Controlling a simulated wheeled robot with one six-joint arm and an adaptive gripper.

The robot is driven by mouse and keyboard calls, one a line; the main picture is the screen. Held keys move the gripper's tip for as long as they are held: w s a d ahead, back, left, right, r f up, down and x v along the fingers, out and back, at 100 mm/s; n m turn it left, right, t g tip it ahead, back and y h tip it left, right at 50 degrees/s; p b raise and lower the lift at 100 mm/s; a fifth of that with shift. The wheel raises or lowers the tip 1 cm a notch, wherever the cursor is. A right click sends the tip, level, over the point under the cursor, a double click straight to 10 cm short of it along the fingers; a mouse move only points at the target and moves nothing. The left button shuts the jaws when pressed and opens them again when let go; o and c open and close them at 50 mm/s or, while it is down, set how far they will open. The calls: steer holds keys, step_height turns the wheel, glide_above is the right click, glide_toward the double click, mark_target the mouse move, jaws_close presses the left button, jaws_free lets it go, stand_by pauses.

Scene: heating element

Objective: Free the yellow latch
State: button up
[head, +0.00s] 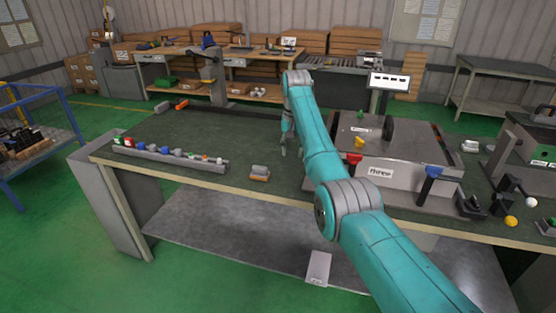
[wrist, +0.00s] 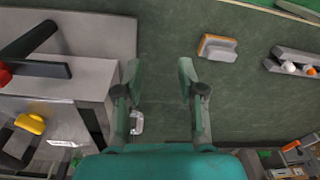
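The yellow latch (head: 359,141) is a small yellow piece at the left part of the grey box (head: 410,179) labelled "three". In the wrist view the yellow latch (wrist: 30,123) lies at the left, beside a dark block. My gripper (head: 291,143) hangs over the green bench top, left of the box and apart from the latch. In the wrist view my gripper (wrist: 160,75) has its two fingers spread, with bare green surface between them. Whether the latch touches the dark block is too small to tell.
The box carries a black upright handle (head: 389,131) and a blue-topped clamp (head: 432,172) at its front right. A rail of several small parts (head: 170,154) lies at the left. An orange-and-grey block (head: 259,173) lies nearer the middle.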

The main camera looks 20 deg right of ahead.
steer(key=shift+s+a+f, duration=0.1)
steer(key=shift+a+f, duration=0.45)
steer(key=shift+a, duration=0.35)
steer(key=shift+s+a+f, duration=0.1)
steer(key=shift+a+f, duration=0.45)
steer(key=shift+a, duration=0.3)
